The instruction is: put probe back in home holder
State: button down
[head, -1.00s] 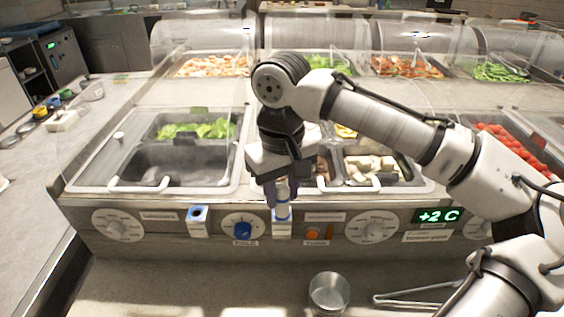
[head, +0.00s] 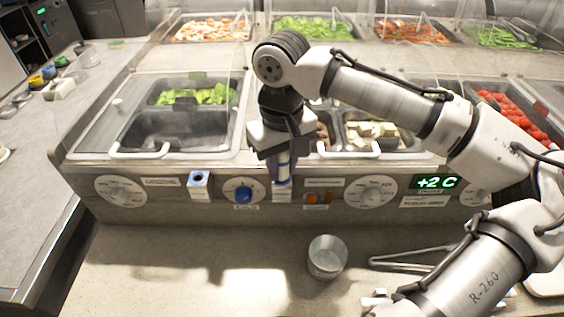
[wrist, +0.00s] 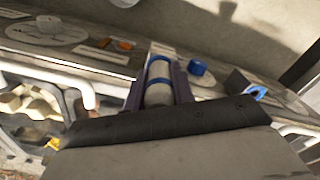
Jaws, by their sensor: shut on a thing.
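My gripper (head: 281,170) is shut on the probe, a white cylinder with blue bands (wrist: 158,88). The purple fingers stand on both sides of it in the wrist view (wrist: 157,92). The probe is upright, directly over or in the right-hand white holder (head: 281,194) on the counter's front panel. How deep it sits in that holder is hidden. A second holder (head: 199,181), white with a blue top and a dark open hole, is empty on the panel to the left. Its blue ring also shows in the wrist view (wrist: 256,92).
A blue knob (head: 242,190) sits between the holders, and orange switches (head: 318,198) are to the right. Lid handles (head: 139,152) stick out above the panel. A metal cup (head: 327,256) and tongs (head: 415,262) lie on the ledge in front.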

jog(key=shift+r+p, duration=2.2)
jog(key=shift+r, duration=1.4)
